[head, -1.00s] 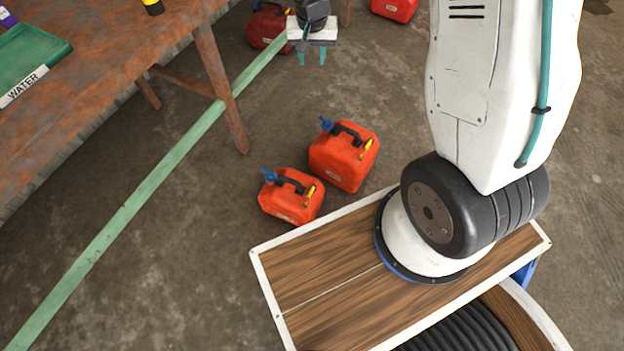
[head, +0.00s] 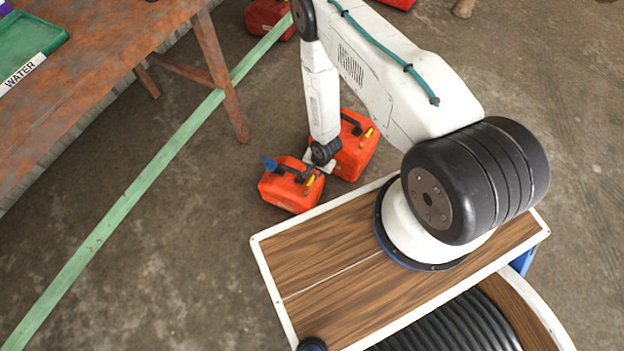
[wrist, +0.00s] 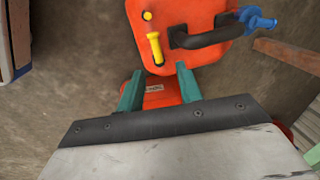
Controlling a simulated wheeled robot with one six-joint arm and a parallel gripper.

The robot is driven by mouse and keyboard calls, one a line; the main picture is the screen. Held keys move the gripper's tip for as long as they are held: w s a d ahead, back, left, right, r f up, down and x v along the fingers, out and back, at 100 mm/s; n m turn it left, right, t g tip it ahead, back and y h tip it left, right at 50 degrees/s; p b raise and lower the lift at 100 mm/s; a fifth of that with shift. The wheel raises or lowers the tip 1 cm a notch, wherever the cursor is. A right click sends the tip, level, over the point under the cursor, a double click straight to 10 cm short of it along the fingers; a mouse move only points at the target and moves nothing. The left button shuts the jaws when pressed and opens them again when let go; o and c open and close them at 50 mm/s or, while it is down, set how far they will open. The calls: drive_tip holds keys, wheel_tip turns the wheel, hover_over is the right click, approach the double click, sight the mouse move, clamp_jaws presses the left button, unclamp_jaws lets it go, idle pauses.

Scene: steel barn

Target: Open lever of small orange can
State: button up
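The small orange can (head: 290,193) stands on the floor beside my base, with a black handle and a blue spout. Its yellow lever (head: 310,181) is on the end nearer my base. In the wrist view the small can (wrist: 195,55) fills the top middle, and its yellow lever (wrist: 155,48) lies just beyond the fingertips. My gripper (wrist: 159,72) is open, its two teal fingers apart with nothing gripped. In the head view my gripper (head: 318,167) is low over the can's right side; its fingertips are hard to make out there.
A larger orange can (head: 355,155) stands right behind, partly hidden by my arm; its labelled side (wrist: 160,95) seems to show under the fingers. A rusty table (head: 100,60) and a green floor strip (head: 150,180) lie left. Floor left of the small can is clear.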

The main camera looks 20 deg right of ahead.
sight(311, 181)
drive_tip(key=f, duration=0.5)
drive_tip(key=a+f, duration=0.1)
drive_tip(key=f, duration=0.2)
drive_tip(key=shift+w+f, duration=0.2)
drive_tip(key=shift+f, duration=0.1)
clamp_jaws()
